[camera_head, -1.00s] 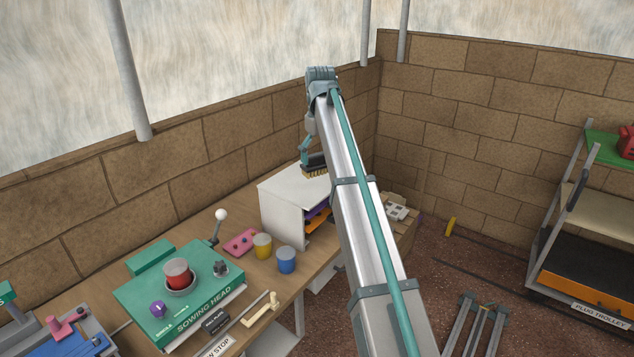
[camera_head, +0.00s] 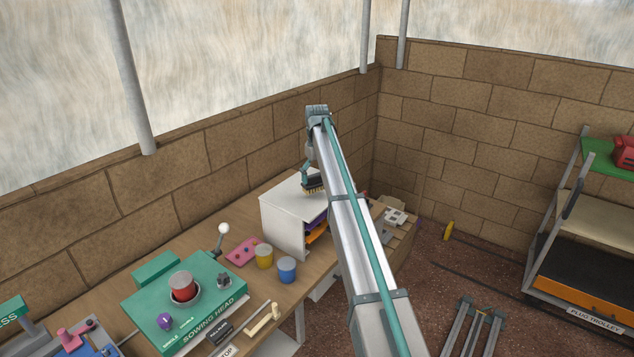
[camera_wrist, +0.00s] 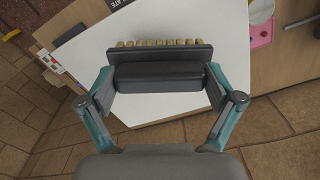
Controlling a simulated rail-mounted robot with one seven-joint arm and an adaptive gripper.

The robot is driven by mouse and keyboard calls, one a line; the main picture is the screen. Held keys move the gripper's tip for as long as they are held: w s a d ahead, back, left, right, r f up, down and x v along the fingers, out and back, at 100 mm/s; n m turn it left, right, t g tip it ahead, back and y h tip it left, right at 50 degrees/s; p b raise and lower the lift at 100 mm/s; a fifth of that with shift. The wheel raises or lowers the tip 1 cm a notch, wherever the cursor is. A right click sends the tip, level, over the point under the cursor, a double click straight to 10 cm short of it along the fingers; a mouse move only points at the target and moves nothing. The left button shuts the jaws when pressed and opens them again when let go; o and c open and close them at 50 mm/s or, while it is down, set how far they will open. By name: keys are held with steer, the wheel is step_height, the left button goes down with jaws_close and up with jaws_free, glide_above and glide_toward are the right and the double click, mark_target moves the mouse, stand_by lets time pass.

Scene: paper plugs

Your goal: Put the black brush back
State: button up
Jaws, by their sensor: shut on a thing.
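The black brush (camera_head: 313,184), with a row of tan bristles, is held in my gripper (camera_head: 307,174) over the white top of a small cabinet (camera_head: 283,225). In the wrist view the brush (camera_wrist: 160,75) lies crosswise between the two fingers of my gripper (camera_wrist: 160,86), which are shut on its dark body. Its bristles point away from my palm, toward the white surface (camera_wrist: 180,30). I cannot tell whether the bristles touch the top. My arm hides the right side of the cabinet.
The green sowing head (camera_head: 205,310) with a red pot (camera_head: 181,286) is further left. A block wall (camera_head: 210,160) runs close behind.

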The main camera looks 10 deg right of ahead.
mark_target(317, 183)
steer(key=shift+w+f+p, duration=0.2)
steer(key=shift+f+p, duration=0.3)
steer(key=shift+f, duration=1.25)
steer(key=shift+f, duration=0.2)
steer(key=o, duration=0.8)
steer(key=shift+r, duration=0.15)
step_height(317, 183, up, 12)
steer(key=b, duration=0.3)
steer(key=shift+r+b, duration=0.1)
steer(key=shift+b, duration=0.25)
